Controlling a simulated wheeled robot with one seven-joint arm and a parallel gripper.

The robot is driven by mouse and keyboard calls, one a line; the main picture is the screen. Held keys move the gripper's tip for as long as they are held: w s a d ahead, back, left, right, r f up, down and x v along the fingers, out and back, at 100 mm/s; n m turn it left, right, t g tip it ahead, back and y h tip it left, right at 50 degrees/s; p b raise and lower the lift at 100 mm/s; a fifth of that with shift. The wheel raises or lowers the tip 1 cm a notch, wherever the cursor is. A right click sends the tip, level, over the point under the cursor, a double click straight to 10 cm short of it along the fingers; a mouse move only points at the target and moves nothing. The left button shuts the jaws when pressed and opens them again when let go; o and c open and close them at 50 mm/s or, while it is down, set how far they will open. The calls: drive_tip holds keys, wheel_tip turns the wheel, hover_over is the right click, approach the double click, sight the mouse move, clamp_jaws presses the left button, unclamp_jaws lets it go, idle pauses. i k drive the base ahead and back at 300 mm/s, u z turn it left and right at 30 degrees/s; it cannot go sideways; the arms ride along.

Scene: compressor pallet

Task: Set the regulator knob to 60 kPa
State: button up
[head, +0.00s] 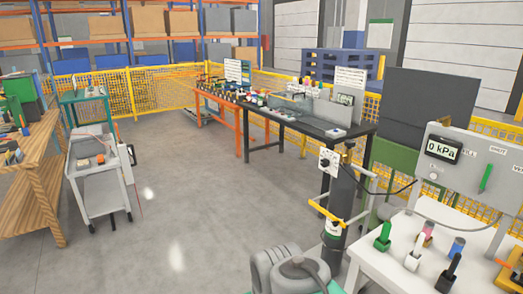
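A grey panel (480,165) stands on the white table at the right. Its display (442,150) reads 0 kPa. A small pale round knob-like part (433,176) sits below the display; I cannot tell whether it is the regulator knob. A white box (329,161) with a dark knob is fixed near the top of a dark upright cylinder (338,205). My gripper is not in view.
The white table (385,262) holds several coloured-handled parts. A rounded grey machine-like shape (290,268) fills the bottom centre. A black-topped bench (310,122) stands behind the cylinder. A grey cart (98,178) and wooden bench (40,165) stand left. The middle floor is clear.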

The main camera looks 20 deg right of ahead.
sight(325, 162)
drive_tip(key=z, duration=0.05)
drive_tip(key=i, duration=2.15)
drive_tip(key=z, duration=0.3)
